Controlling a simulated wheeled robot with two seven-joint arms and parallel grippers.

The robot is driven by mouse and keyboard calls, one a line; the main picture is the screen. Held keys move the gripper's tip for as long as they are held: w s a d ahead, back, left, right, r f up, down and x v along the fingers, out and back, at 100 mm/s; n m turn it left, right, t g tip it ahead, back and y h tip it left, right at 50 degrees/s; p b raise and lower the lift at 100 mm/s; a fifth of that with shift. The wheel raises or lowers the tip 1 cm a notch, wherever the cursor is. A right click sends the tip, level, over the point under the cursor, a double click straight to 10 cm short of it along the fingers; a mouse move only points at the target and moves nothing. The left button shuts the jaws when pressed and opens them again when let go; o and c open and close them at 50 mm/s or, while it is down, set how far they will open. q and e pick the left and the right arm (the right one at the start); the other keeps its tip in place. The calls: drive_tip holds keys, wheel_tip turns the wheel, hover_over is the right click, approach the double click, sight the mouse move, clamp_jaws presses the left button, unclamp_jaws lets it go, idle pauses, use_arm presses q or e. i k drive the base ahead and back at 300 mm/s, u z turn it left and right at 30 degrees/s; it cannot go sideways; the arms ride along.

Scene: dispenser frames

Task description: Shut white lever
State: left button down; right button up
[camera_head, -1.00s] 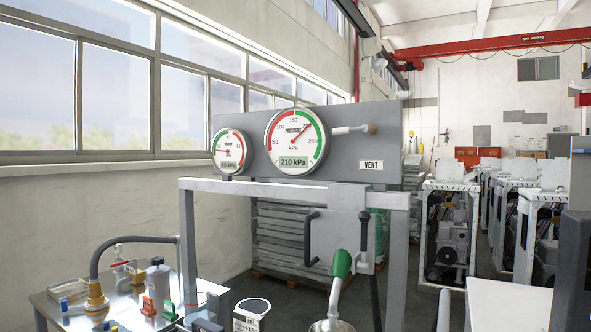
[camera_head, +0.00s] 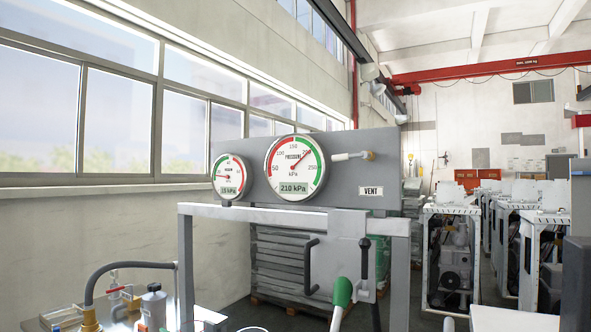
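The white lever (camera_head: 348,156) is on the grey gauge panel (camera_head: 232,150), just right of the large pressure gauge (camera_head: 293,168). It lies nearly level, its free end toward the gauge and its right end at a small brass fitting (camera_head: 371,155). A "VENT" label (camera_head: 371,191) is below it. The large gauge reads 210 kPa. A smaller gauge (camera_head: 229,177) is at the panel's left. Neither of my grippers shows in the head view.
A grey frame (camera_head: 186,255) stands under the panel. It has a dark handle (camera_head: 310,263), a black-knobbed lever (camera_head: 365,258) and a green-handled part (camera_head: 342,292). A bench with a hose (camera_head: 120,267) is at lower left. White machines (camera_head: 452,255) stand at the right.

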sight(345, 157)
drive_tip(key=z, duration=0.2)
drive_tip(key=k, duration=0.6)
drive_tip(key=z, duration=0.65)
drive_tip(key=k, duration=0.75)
drive_tip(key=u, duration=0.25)
drive_tip(key=i, duration=0.55)
drive_tip(key=u, duration=0.45)
drive_tip(key=i, duration=1.15)
drive_tip(key=z, duration=0.75)
